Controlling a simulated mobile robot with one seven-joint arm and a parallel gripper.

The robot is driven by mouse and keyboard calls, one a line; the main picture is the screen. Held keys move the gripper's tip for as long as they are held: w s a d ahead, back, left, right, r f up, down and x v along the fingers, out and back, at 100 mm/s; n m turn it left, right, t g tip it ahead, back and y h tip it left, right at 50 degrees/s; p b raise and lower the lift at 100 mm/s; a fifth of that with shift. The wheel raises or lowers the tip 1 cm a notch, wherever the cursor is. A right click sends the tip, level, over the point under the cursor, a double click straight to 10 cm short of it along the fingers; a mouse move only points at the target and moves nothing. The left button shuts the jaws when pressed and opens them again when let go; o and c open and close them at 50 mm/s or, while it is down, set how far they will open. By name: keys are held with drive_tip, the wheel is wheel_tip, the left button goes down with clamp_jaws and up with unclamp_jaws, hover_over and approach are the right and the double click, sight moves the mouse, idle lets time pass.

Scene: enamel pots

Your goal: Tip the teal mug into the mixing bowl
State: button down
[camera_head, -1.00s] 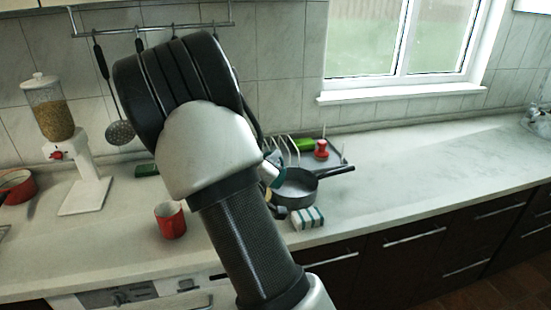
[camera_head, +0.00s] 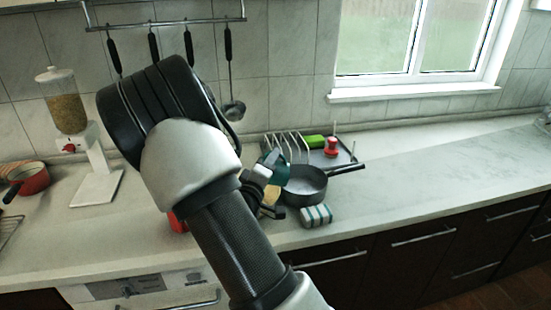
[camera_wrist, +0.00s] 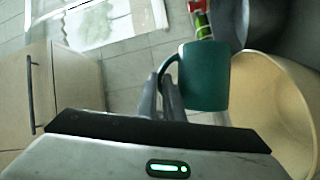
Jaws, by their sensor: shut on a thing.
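The teal mug (camera_wrist: 204,76) is in my gripper (camera_wrist: 168,88), whose fingers are shut on its handle in the wrist view. The mug's inside is not visible there. In the head view a bit of the teal mug (camera_head: 270,160) shows beside my gripper (camera_head: 262,176), partly hidden by my arm. The mixing bowl (camera_wrist: 272,112), cream and wide, lies right of and below the mug in the wrist view. In the head view only a small tan part of the bowl (camera_head: 271,195) shows behind my arm, left of the saucepan.
A dark saucepan (camera_head: 306,187) stands right of the bowl, its handle pointing right. Behind is a rack tray (camera_head: 345,158) with a red and a green item. A red mug (camera_head: 177,222) is mostly hidden by my arm. The right counter is clear.

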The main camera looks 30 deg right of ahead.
drive_tip(key=shift+w+a+f+n, duration=0.15)
drive_tip(key=shift+w+a+n, duration=0.1)
drive_tip(key=shift+a+n, duration=0.25)
drive_tip(key=shift+w+a+r+n, duration=0.25)
drive_tip(key=shift+a+n, duration=0.15)
drive_tip(key=shift+a, duration=0.1)
drive_tip(key=shift+w+a+r+n+t+h+p, duration=0.25)
drive_tip(key=shift+a+n+t, duration=0.25)
drive_tip(key=shift+n, duration=0.25)
drive_tip(key=shift+w+a+r+n+t+h+p, duration=0.1)
drive_tip(key=shift+w+a+n+t+h+p, duration=0.2)
drive_tip(key=shift+a+n, duration=0.4)
drive_tip(key=a+n+t, duration=0.1)
drive_tip(key=n, duration=0.1)
drive_tip(key=w+a+n+t+y, duration=0.1)
drive_tip(key=a+n, duration=0.1)
drive_tip(key=n, duration=0.1)
drive_tip(key=shift+w+a+f+n+t, duration=0.15)
drive_tip(key=shift+w+f+n+t, duration=0.05)
drive_tip(key=shift+n+t, duration=0.1)
drive_tip(key=m+g, duration=0.1)
drive_tip(key=m, duration=0.2)
drive_tip(key=r+m+g, duration=0.1)
drive_tip(key=m+g, duration=0.1)
drive_tip(key=m, duration=0.1)
drive_tip(key=shift+m+h+p, duration=0.25)
drive_tip(key=shift+h+p, duration=0.05)
drive_tip(key=shift+h, duration=0.05)
